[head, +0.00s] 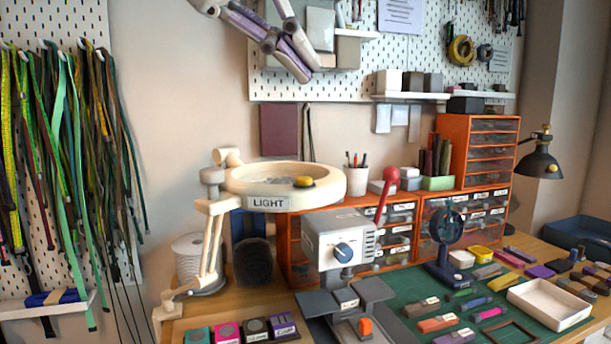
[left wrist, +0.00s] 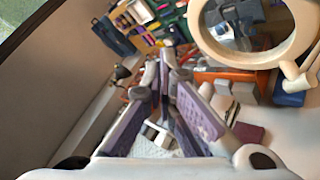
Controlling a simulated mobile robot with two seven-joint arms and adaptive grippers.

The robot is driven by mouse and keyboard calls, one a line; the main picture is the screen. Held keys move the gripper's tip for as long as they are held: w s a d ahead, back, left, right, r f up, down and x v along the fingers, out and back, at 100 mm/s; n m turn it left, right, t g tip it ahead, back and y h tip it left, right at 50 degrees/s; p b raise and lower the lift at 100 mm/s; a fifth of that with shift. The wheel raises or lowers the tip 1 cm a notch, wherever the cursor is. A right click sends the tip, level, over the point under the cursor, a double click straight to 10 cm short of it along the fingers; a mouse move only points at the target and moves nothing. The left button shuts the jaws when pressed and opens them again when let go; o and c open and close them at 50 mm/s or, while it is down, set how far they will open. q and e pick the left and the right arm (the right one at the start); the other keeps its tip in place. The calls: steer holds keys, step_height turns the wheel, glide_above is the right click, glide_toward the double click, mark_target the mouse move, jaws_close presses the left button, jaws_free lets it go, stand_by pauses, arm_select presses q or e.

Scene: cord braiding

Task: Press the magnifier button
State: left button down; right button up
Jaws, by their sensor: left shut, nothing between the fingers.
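The magnifier (head: 285,203) is a cream ring lamp with a "LIGHT" label, on a jointed cream arm. A yellow button (head: 303,182) on a grey base sits on the ring. My left gripper (head: 306,76), with purple-grey finger pads, is at the top of the head view, above the ring and apart from it. It is shut and empty. In the left wrist view, its fingers (left wrist: 164,62) meet at the tips, and the magnifier ring (left wrist: 250,62) is at upper right. I cannot make out the button there. My right gripper is not in view.
A grey machine with a blue knob (head: 343,252) and a red-topped lever (head: 391,174) stands right of the ring. Orange drawer units (head: 463,132) are behind. A pegboard shelf (head: 412,97) is at upper right.

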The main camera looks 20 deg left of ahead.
arm_select(q)
glide_above(304, 181)
steer(key=w+a, duration=0.1)
steer(key=w, duration=0.1)
step_height(304, 181, down, 6)
steer(key=shift+s+f, duration=0.4)
steer(key=shift+f, duration=0.95)
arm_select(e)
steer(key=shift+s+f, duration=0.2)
arm_select(q)
steer(key=shift+f, duration=0.4)
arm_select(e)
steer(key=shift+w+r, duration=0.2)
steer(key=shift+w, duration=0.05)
